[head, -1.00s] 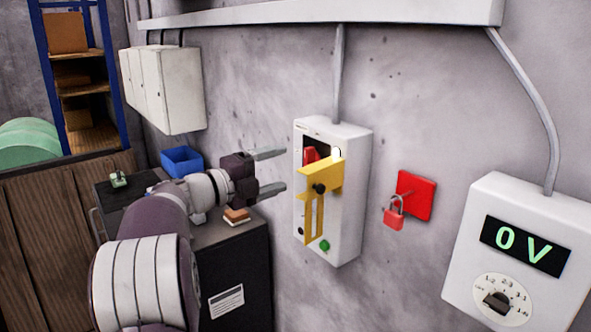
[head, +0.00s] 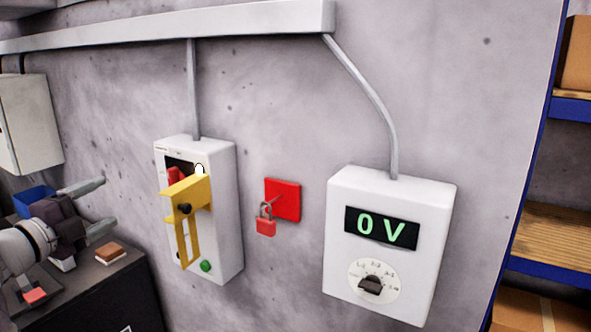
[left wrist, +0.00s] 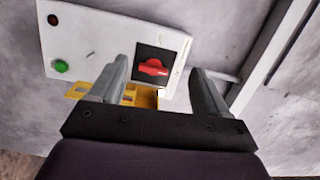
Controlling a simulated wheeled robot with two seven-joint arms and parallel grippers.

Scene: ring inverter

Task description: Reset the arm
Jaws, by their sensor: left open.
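My left gripper (head: 92,205) is open and empty at the left of the head view, with its fingers pointing right toward the white switch box (head: 222,215) and apart from it. On that box are a red rotary switch (left wrist: 152,67), a green button (head: 205,266) and a yellow hasp bracket (head: 188,190) with a dark knob. In the left wrist view the red switch shows between the two fingers, and the bracket (left wrist: 77,90) is partly hidden behind them. My right gripper is not in view.
A red padlock (head: 265,226) hangs at a red plate (head: 286,200) on the wall. A white meter box (head: 340,240) reads 0 V. A dark cabinet (head: 105,300) holds a blue bin (head: 33,200) and small blocks. Shelves (head: 545,230) stand at right.

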